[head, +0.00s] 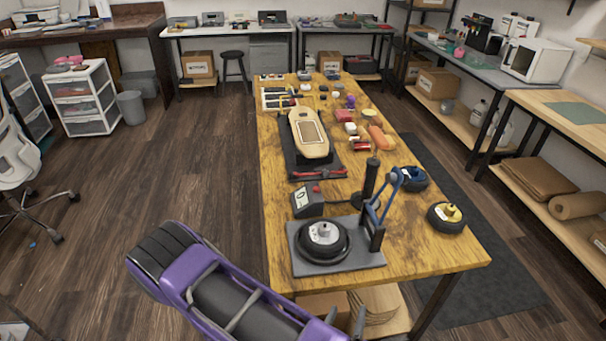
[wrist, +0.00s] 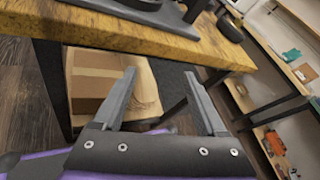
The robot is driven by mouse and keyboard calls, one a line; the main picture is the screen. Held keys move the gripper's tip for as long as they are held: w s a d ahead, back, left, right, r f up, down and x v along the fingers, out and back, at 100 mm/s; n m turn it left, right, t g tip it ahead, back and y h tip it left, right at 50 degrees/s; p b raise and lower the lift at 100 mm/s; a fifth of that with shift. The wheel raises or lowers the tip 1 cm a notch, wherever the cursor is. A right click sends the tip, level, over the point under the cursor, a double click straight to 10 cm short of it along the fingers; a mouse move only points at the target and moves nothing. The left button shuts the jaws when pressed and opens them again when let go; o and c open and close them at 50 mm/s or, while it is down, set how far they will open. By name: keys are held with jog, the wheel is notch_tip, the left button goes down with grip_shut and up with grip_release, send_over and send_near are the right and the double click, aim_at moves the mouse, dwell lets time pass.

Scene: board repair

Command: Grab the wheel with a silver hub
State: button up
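The wheel with a silver hub (head: 322,238) is a black wheel lying flat on a grey press base (head: 374,261) at the near end of the wooden table. The blue-framed press stands at the base's right side. My gripper (wrist: 160,82) is open and empty, its two grey fingers spread apart. In the head view my purple arm reaches in from below, and the gripper's end is low in front of the table's near edge, apart from the wheel. In the wrist view only part of the grey base and a dark round edge show above the tabletop; the silver hub is not visible there.
A blue-hub wheel (head: 411,180) and a yellow-hub wheel (head: 446,218) lie to the right on the table. A small grey device (head: 307,203) stands behind the base. The table edge (wrist: 130,38) is above my fingers in the wrist view, with a cardboard box (wrist: 88,82) beneath.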

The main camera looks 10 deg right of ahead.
aim_at(324, 229)
jog(key=w+a+r+m+t+y+b, duration=0.1)
jog(key=w+a+r+m+t+b, duration=0.1)
jog(key=w+a+r+m, duration=0.5)
jog(key=w+d+n, duration=0.1)
jog(key=w, duration=0.2)
jog(key=w+d+r+n, duration=0.1)
jog(key=w, duration=0.2)
jog(key=w+d+n, duration=0.1)
jog(key=w, duration=0.1)
jog(key=shift+w+d+r, duration=0.35)
jog(key=shift+w+d, duration=0.05)
jog(key=shift+n, duration=0.3)
jog(key=shift+b+x, duration=0.35)
jog(key=shift+x, duration=2.6)
jog(key=shift+a, duration=0.15)
grip_shut()
